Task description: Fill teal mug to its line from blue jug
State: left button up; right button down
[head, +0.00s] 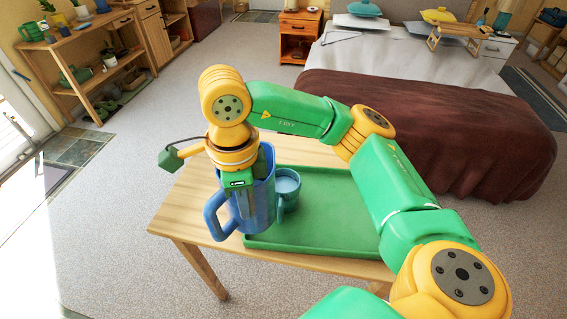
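A blue jug (264,204) stands upright at the left end of the table, with its handle to the left. A small teal-blue mug (290,200) stands upright just right of the jug, on the green tray. Its opening shows a pale inside; I cannot make out its line or how full it is. My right gripper (242,205) points down at the jug's near left side, overlapping it in the picture. Its fingertips are hard to make out, so whether it grips the jug is unclear. My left gripper is out of view.
The green tray (325,210) covers much of the wooden table (185,200), and its right part is clear. A bed (420,120) with a brown cover stands behind. A wooden shelf (100,75) with plants stands at the back left.

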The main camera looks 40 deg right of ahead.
aim_at(215, 211)
jog(key=shift+w, duration=0.15)
jog(key=a+r+p, duration=0.1)
jog(key=s+a+r+p, duration=0.1)
jog(key=a+r+p, duration=0.1)
jog(key=s+a+r+p, duration=0.1)
jog(key=a+r, duration=0.1)
jog(key=shift+a, duration=0.1)
jog(key=shift+a+r, duration=0.1)
jog(key=shift+a, duration=0.1)
jog(key=shift+s, duration=0.1)
dwell(0.4)
